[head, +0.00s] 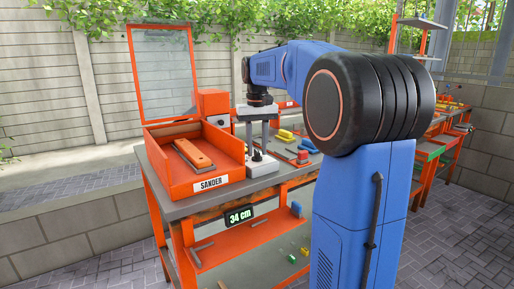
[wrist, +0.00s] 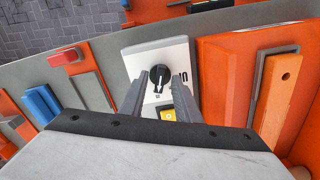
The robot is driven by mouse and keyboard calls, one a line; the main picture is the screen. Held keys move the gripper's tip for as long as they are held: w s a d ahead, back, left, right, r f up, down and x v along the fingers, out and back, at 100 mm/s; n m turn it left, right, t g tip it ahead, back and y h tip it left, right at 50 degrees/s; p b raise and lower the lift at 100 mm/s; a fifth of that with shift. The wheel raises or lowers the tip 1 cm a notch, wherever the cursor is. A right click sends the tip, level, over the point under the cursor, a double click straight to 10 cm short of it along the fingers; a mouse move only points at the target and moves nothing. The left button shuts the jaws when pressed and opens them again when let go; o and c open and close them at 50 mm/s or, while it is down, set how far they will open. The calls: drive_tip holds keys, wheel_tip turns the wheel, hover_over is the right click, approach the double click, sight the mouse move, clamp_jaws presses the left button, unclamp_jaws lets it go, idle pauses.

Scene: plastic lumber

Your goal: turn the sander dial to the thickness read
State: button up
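The sander (head: 175,185) is an orange open-topped box with its clear lid raised, and an orange plank (head: 195,153) lies inside. A dark display (head: 240,216) below the bench top reads 34 cm. The black dial (wrist: 158,80) sits on a white panel (wrist: 139,63) with printed marks, partly covered; its setting is too small to read surely. My gripper (wrist: 161,78) is open, pointing down, with its two grey fingers apart on either side of the dial. Contact is not clear. In the head view my gripper (head: 257,146) stands over the panel beside the sander.
Red (wrist: 66,57) and blue (wrist: 42,102) blocks lie on the bench at the left of the wrist view. The sander's orange wall (wrist: 222,75) rises close on the right.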

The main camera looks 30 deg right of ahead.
sight(257, 151)
drive_tip(key=shift+r, duration=0.1)
wheel_tip(257, 151, up, 17)
idle(0.7)
idle(0.4)
